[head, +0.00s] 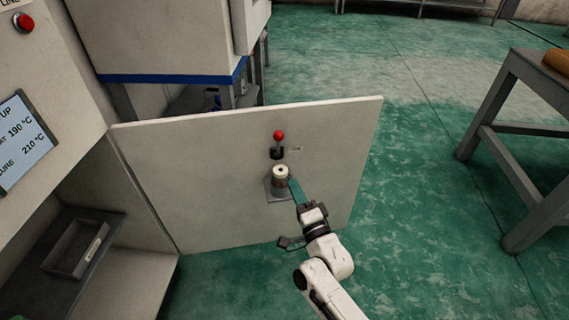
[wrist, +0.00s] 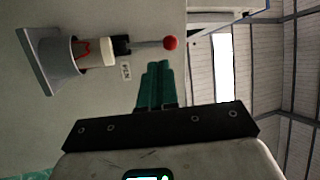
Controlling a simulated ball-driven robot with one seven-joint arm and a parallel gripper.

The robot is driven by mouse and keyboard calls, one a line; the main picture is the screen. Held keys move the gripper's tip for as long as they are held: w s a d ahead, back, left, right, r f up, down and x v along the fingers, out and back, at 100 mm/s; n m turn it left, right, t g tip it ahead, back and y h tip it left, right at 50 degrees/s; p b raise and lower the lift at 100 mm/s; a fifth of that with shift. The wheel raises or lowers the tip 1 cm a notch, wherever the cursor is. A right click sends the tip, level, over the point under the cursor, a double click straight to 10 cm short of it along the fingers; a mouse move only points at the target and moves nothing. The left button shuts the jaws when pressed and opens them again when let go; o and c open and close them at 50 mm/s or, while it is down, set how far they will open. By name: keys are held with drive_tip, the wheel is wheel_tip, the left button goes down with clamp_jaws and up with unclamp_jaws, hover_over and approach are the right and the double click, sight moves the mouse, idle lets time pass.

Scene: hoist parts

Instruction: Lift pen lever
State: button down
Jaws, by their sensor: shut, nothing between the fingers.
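The lever (head: 278,141) has a red ball knob and a black base, and stands upright on the pale panel. In the wrist view, which is turned sideways, the lever (wrist: 150,44) points right with its red ball at the tip. Below it in the head view is a pale cylinder (head: 280,175) in a grey bracket (head: 274,189). My gripper (head: 293,184) has teal fingers, shut with nothing between them, just right of the cylinder and below the lever. In the wrist view the gripper (wrist: 157,68) is apart from the lever. Whether it touches the cylinder is unclear in the head view.
The pale panel (head: 200,170) stands like an open door from a cabinet at left. A tray (head: 75,250) lies on the cabinet's shelf. A grey table (head: 505,110) stands at right. Green floor (head: 430,190) between the panel and table is clear.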

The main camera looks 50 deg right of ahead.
drive_tip(key=s+m+h, duration=0.1)
drive_tip(key=s+m, duration=0.1)
approach(282, 139)
drive_tip(key=f+x, duration=0.1)
drive_tip(key=x, duration=0.5)
drive_tip(key=shift+w+r+t, duration=0.15)
drive_tip(key=shift+w+t, duration=0.25)
drive_tip(key=shift+w, duration=0.1)
drive_tip(key=shift+w+d+r+p, duration=0.15)
drive_tip(key=shift+r+p, duration=0.25)
drive_tip(key=shift+p, duration=0.2)
drive_tip(key=shift+w+d+r+g+p, duration=0.1)
drive_tip(key=shift+w+r+g+p, duration=0.15)
drive_tip(key=shift+g+p, duration=0.65)
drive_tip(key=p, duration=0.4)
drive_tip(key=shift+w+d+r+m, duration=0.25)
drive_tip(key=shift+m, duration=0.05)
drive_tip(key=shift+w+d+f+g+p, duration=0.1)
drive_tip(key=shift+w+g+p, duration=0.1)
drive_tip(key=shift+g+p, duration=0.35)
drive_tip(key=shift+f, duration=0.15)
